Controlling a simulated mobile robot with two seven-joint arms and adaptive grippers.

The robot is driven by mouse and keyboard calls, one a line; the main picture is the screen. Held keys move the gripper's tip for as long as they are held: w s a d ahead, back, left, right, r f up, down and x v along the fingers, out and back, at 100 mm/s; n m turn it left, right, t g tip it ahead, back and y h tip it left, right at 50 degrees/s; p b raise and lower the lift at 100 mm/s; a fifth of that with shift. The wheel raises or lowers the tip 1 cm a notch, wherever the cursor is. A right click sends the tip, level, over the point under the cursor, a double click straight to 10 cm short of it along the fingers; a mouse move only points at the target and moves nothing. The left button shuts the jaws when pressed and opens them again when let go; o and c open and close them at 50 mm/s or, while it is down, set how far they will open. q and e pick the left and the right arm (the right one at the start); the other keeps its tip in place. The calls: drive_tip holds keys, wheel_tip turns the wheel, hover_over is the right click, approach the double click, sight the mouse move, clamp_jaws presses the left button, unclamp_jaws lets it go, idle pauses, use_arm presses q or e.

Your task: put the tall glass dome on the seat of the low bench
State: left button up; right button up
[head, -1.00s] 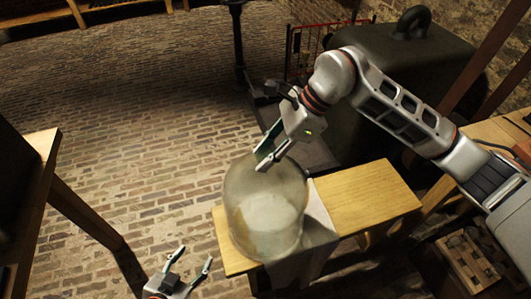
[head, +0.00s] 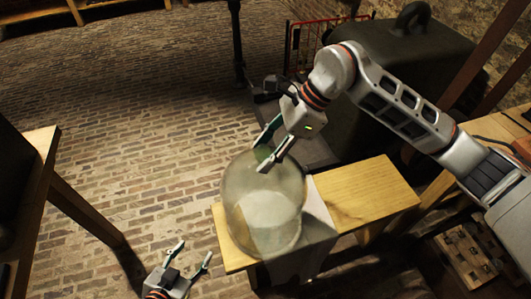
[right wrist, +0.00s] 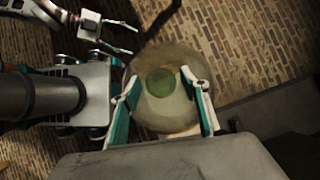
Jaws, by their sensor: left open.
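The tall glass dome (head: 262,215) stands upright on the near left part of the low bench's wooden seat (head: 370,192), partly over a grey cloth. In the right wrist view the dome (right wrist: 165,98) lies beyond and between my fingers. My right gripper (head: 262,156) is open at the dome's top, with its fingers spread; it also shows in the right wrist view (right wrist: 159,75). I cannot tell whether a finger touches the glass. My left gripper (head: 194,252) is open and empty, left of the bench and apart from the dome.
The grey cloth (head: 316,212) lies across the seat and hangs over its front. A wooden table (head: 40,150) stands at the left. A large dark covered block (head: 390,70) and a red rail (head: 300,38) stand behind. The brick floor (head: 140,140) is open between.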

drive_tip(key=s+v, duration=0.1)
drive_tip(key=v, duration=1.1)
drive_tip(key=shift+w, duration=0.45)
drive_tip(key=shift+a, duration=0.1)
